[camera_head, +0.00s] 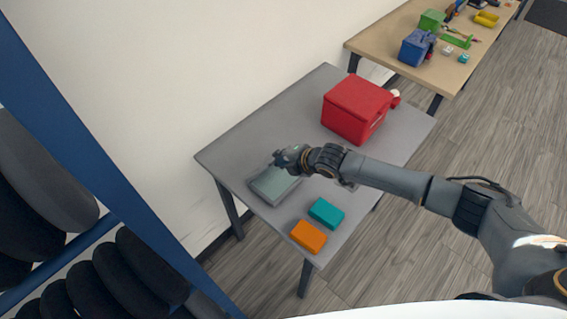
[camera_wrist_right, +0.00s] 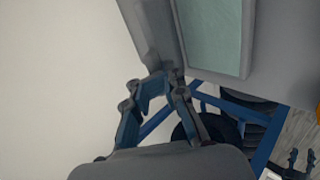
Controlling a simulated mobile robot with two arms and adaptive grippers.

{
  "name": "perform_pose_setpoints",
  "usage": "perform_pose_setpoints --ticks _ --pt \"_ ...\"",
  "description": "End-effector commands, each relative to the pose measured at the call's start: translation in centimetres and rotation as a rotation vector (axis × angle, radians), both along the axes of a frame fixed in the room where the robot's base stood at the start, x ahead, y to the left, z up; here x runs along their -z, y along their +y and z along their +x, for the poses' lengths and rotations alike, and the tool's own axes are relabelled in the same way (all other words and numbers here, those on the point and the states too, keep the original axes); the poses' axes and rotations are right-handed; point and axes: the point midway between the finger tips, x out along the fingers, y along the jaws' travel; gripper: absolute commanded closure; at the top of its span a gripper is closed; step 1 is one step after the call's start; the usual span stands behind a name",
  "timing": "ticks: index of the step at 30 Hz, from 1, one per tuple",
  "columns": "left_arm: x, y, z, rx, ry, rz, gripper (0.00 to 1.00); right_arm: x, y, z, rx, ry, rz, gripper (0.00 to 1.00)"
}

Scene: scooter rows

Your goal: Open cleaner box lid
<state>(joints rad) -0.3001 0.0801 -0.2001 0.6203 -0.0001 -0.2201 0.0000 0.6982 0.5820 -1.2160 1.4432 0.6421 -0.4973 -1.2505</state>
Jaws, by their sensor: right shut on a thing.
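A low grey box with a grey-green top (camera_head: 274,185) sits at the left end of the grey table (camera_head: 240,140); I take it as the cleaner box. In the right wrist view its pale green panel (camera_wrist_right: 212,35) and grey edge (camera_wrist_right: 155,40) fill the upper middle. My right gripper (camera_head: 281,158) is at the box's back edge. In the wrist view its blue fingertips (camera_wrist_right: 164,84) close on that grey edge, which seems to be the lid's. The exact contact is partly hidden. A small dark pronged shape at lower right of the wrist view may be my left gripper (camera_wrist_right: 302,160).
A teal block (camera_head: 326,212) and an orange block (camera_head: 308,237) lie by the front edge. A red box (camera_head: 357,108) stands at the table's far end. A wall runs behind. A blue rack (camera_head: 62,110) with black tyres is at left. A wooden table (camera_head: 400,30) is beyond.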

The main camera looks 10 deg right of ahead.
Motion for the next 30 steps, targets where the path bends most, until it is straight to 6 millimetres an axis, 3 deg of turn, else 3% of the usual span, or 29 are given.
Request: perform_pose_setpoints --ticks 30 --pt "0.5 0.0 0.0 0.0 0.0 0.0 0.6 -1.4 1.5 2.0 0.0 -0.002 0.0 1.0"
